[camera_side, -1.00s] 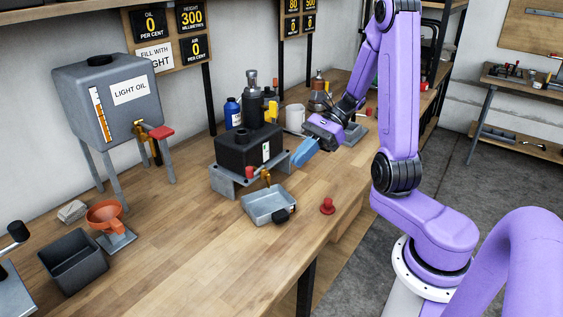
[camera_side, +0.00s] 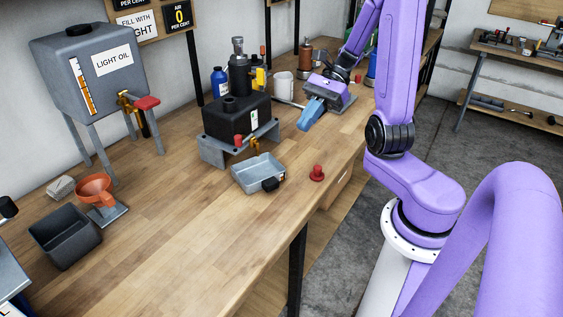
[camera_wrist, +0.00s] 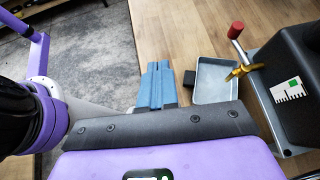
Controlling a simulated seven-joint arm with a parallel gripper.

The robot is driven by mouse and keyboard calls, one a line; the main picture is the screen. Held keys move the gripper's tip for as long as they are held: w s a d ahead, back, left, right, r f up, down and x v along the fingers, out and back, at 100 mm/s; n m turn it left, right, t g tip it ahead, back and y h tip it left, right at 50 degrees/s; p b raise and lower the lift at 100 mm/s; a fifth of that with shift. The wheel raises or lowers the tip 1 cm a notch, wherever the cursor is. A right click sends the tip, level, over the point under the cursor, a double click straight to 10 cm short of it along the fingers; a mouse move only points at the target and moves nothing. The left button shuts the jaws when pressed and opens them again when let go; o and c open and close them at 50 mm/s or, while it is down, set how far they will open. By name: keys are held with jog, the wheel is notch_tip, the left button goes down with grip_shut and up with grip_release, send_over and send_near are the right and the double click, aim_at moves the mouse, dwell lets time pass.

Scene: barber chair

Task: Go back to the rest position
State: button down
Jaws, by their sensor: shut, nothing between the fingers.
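My gripper (camera_side: 308,118) has blue fingers that are shut with nothing between them. In the side view it hangs over the wooden bench, to the right of the black tank (camera_side: 238,118) on its grey stand. In the wrist view the blue fingers (camera_wrist: 157,84) lie side by side, pressed together. Below them to the right in that view are a grey tray (camera_wrist: 214,82) and the tank (camera_wrist: 290,70) with a brass tap (camera_wrist: 240,70). The fingers appear clear of both.
A grey tray (camera_side: 262,172) and a red knob (camera_side: 317,172) are on the bench (camera_side: 190,220) in front of the tank. A white mug (camera_side: 284,84) and bottles stand behind. A light oil tank (camera_side: 75,75), an orange funnel (camera_side: 94,188) and a dark bin (camera_side: 62,240) are at left.

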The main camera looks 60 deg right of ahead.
jog(key=s+a+f+n+h, duration=0.1)
jog(key=s+a+n+h, duration=0.4)
jog(key=n, duration=1.1)
jog(key=s+a+n+g+h, duration=0.1)
jog(key=s+a+n+h, duration=0.4)
jog(key=s+n, duration=0.4)
jog(key=a+n, duration=0.1)
jog(key=n, duration=0.5)
jog(key=shift+f+n+h, duration=0.4)
